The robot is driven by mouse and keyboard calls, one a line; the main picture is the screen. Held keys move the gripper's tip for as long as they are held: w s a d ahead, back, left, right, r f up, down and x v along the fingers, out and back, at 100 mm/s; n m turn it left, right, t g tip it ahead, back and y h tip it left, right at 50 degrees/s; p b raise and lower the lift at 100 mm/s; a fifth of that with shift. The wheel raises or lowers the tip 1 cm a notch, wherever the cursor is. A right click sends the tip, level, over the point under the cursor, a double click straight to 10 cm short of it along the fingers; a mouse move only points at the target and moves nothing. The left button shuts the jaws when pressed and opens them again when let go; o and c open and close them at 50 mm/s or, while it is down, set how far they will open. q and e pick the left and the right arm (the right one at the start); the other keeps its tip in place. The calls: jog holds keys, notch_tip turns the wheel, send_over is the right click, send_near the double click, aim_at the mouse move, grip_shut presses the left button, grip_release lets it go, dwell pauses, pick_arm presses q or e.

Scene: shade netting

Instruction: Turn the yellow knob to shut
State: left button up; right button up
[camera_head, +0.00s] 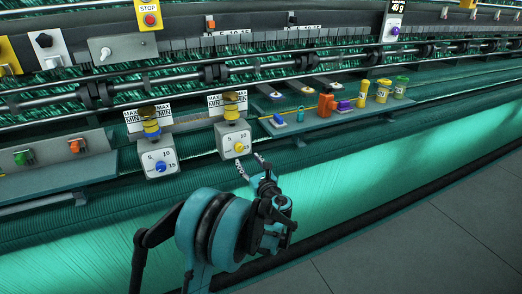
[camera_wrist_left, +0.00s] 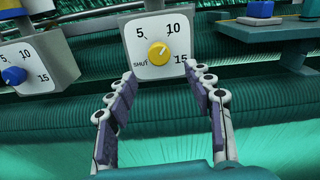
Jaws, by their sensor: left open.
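The yellow knob (camera_head: 239,147) sits on a white dial plate (camera_head: 232,137) marked 5, 10 and 15, on a grey box. In the left wrist view the yellow knob (camera_wrist_left: 158,53) is up close, and its plate reads SHUT at the lower left. Its pointer appears to aim to the upper right, near the 10. My left gripper (camera_head: 252,165) is open and empty, just in front of and below the dial. In the left wrist view the open fingers (camera_wrist_left: 165,98) stand on both sides below the knob, apart from it. My right gripper is not in view.
A similar dial with a blue knob (camera_head: 160,166) is to the left. A shelf (camera_head: 411,104) at the right holds orange, purple and yellow items. Green netting (camera_head: 370,165) slopes below. Rails and a red stop button (camera_head: 149,19) are behind.

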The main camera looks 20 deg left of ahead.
aim_at(240, 149)
pick_arm(q)
jog(key=b+x, duration=0.1)
jog(key=x, duration=0.6)
jog(key=shift+w+a+b, duration=0.15)
jog(key=shift+a+b, duration=0.1)
jog(key=shift+b, duration=0.1)
jog(key=c, duration=1.2)
